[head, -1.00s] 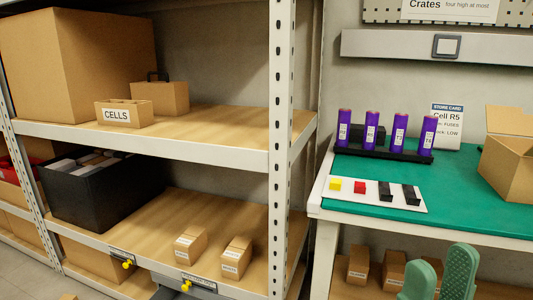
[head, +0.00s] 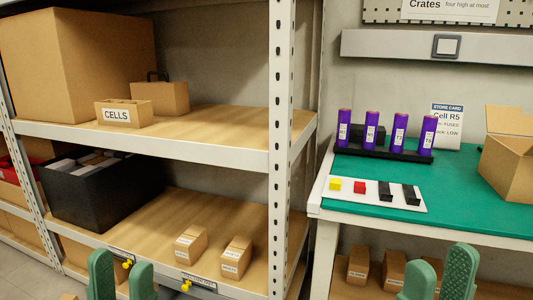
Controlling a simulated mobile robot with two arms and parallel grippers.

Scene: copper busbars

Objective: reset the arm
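My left gripper (head: 121,262) shows at the lower left of the head view, in front of the lower shelf. Its two green fingers point up and stand apart with nothing between them. My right gripper (head: 440,258) is at the bottom right, in front of the green-topped bench. Its green fingers are also apart, with nothing seen between them. The rest of both arms is below the picture.
The shelf rack (head: 200,154) holds cartons, a black bin (head: 95,195) and two small boxes. The bench (head: 470,205) carries a rack of purple cylinders (head: 371,131), a white strip (head: 375,202) with coloured blocks and an open carton (head: 508,160). Small boxes sit below it.

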